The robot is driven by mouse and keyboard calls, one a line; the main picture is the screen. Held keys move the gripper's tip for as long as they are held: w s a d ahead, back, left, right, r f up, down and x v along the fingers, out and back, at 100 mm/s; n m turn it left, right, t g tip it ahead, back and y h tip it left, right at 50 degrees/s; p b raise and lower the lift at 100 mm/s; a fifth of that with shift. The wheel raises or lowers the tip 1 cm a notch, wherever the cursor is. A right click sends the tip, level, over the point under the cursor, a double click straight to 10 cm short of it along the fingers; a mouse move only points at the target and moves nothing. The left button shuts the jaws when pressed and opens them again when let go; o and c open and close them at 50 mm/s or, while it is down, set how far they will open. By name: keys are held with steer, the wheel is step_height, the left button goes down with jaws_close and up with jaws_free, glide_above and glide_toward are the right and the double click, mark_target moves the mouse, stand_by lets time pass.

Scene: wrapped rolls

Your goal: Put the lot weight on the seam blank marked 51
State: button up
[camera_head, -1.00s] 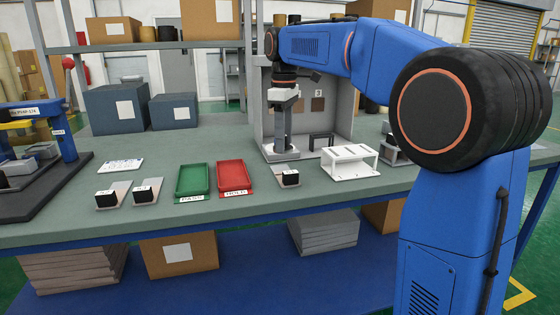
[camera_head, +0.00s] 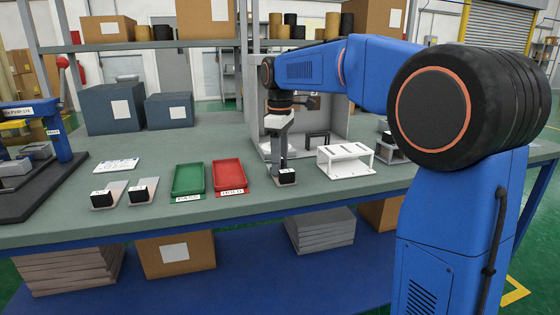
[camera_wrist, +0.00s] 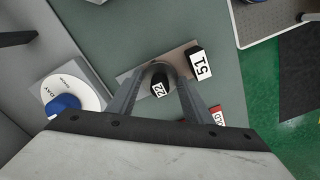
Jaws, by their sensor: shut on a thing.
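In the head view, the seam blank nearest my gripper is a grey plate with a black, white-labelled block (camera_head: 287,179) at its front end. In the wrist view, this block reads 51 (camera_wrist: 201,63), at the right end of its plate (camera_wrist: 132,77). My gripper (camera_wrist: 160,69) is over that plate, shut on a small dark piece labelled 22 (camera_wrist: 158,89), which looks like the lot weight. The fingers partly hide it. I cannot tell whether it touches the plate. My gripper (camera_head: 281,170) hides part of the blank in the head view.
Two similar blanks (camera_head: 108,195) (camera_head: 142,191) lie left of a green tray (camera_head: 188,178) and a red tray (camera_head: 228,175). A white slotted stand (camera_head: 346,161) is close on the right. The wrist view shows a white disc with a blue centre (camera_wrist: 72,98) at left.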

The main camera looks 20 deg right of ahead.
steer(key=o, duration=1.2)
steer(key=shift+o, duration=0.2)
step_height(320, 180, up, 12)
steer(key=shift+s+r, duration=0.1)
steer(key=s+d+f+m+t, duration=0.1)
steer(key=s+d+f+m, duration=0.1)
steer(key=s+f, duration=0.7)
steer(key=s+d+f+m+t, duration=0.2)
steer(key=s+f+m, duration=0.3)
steer(key=s+f, duration=0.4)
steer(key=s+d+f+m+t, duration=0.1)
steer(key=s+d+f+m, duration=0.2)
steer(key=s+f, duration=0.6)
steer(key=s+m, duration=0.1)
steer(key=s, duration=0.7)
steer(key=shift+s+t, duration=0.2)
steer(key=shift+t, duration=0.2)
steer(key=shift+d+r, duration=0.1)
